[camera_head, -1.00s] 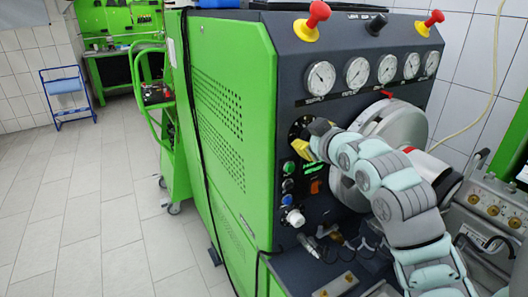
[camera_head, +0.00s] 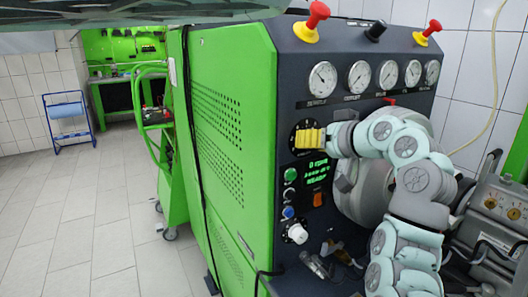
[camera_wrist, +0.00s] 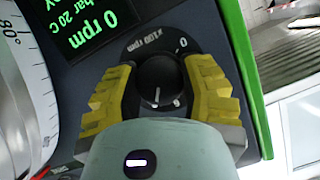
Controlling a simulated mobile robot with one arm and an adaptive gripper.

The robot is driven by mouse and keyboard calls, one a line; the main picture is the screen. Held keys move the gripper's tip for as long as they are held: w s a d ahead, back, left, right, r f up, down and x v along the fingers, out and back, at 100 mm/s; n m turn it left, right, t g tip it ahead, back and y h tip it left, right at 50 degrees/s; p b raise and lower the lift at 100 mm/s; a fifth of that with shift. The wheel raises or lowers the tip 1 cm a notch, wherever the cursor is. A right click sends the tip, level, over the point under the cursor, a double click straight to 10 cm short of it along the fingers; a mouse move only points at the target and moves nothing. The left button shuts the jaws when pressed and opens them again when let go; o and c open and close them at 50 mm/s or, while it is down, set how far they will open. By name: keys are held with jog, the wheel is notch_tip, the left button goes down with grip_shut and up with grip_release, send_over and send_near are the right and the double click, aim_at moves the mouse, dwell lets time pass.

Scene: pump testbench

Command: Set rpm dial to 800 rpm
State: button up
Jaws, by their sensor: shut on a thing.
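The rpm dial (camera_wrist: 157,84) is a black round knob with a white line, on a dark ring marked "x100 rpm" and "0". In the wrist view the white line points toward the bottom of the picture. My gripper (camera_wrist: 161,72) has its yellow fingers on opposite sides of the knob, shut on it. In the head view my gripper (camera_head: 308,139) reaches the dial from the right and covers much of it. The green-lettered display (camera_wrist: 88,30) beside the dial reads 0 rpm; it also shows in the head view (camera_head: 316,170).
Several gauges (camera_head: 359,77) line the panel above, with red knobs (camera_head: 318,13) on top. Push buttons (camera_head: 290,175) and a white knob (camera_head: 297,233) sit below the dial. A large grey round part (camera_head: 362,190) stands close behind my arm. Floor at left is clear.

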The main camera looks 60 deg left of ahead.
jog(key=shift+f+m+g, duration=0.25)
jog(key=shift+m+g, duration=0.05)
jog(key=shift+m, duration=0.1)
dwell(0.3)
jog(key=o, duration=1.2)
jog(key=shift+r, duration=0.1)
jog(key=shift+d+r, duration=0.1)
jog(key=v, duration=1.1)
jog(key=shift+d, duration=0.4)
jog(key=shift+r, duration=0.2)
